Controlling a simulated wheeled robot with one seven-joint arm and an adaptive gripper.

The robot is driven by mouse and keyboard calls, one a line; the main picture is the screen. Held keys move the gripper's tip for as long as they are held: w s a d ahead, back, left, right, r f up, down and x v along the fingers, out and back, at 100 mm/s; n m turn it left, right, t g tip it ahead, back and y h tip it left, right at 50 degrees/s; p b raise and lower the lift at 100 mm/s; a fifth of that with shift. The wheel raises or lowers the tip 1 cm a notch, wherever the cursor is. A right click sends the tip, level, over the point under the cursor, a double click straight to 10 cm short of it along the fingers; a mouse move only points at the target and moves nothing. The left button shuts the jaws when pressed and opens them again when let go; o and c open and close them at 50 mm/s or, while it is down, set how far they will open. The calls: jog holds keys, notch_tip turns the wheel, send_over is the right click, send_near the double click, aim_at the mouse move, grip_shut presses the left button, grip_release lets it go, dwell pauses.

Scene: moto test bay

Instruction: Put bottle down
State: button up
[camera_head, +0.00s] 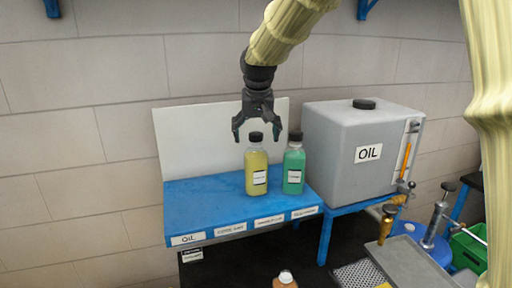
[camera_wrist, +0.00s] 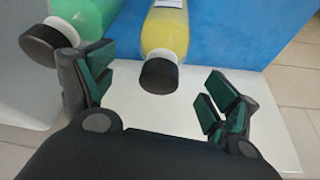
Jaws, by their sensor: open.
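A yellow bottle (camera_head: 257,170) with a black cap stands upright on the blue shelf (camera_head: 200,205) in the head view. A green bottle (camera_head: 293,168) with a black cap stands upright just to its right. My gripper (camera_head: 259,135) is open and empty, directly above the yellow bottle's cap, with its fingers spread to either side. In the wrist view the yellow bottle (camera_wrist: 165,35) lies between my open fingers (camera_wrist: 158,90), apart from both. The green bottle (camera_wrist: 80,15) is beyond the left finger, its cap close to that finger.
A grey oil tank (camera_head: 340,150) stands right of the shelf. A white panel (camera_head: 200,140) rises behind the bottles. The shelf's left part is clear. An orange-brown bottle (camera_head: 285,281) shows at the bottom edge, and a green crate (camera_head: 468,248) is at the far right.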

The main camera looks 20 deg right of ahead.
jog(key=b+v, duration=0.1)
jog(key=v, duration=0.5)
jog(key=shift+r+b, duration=0.35)
jog(key=shift+r, duration=0.05)
jog(key=shift+s, duration=0.15)
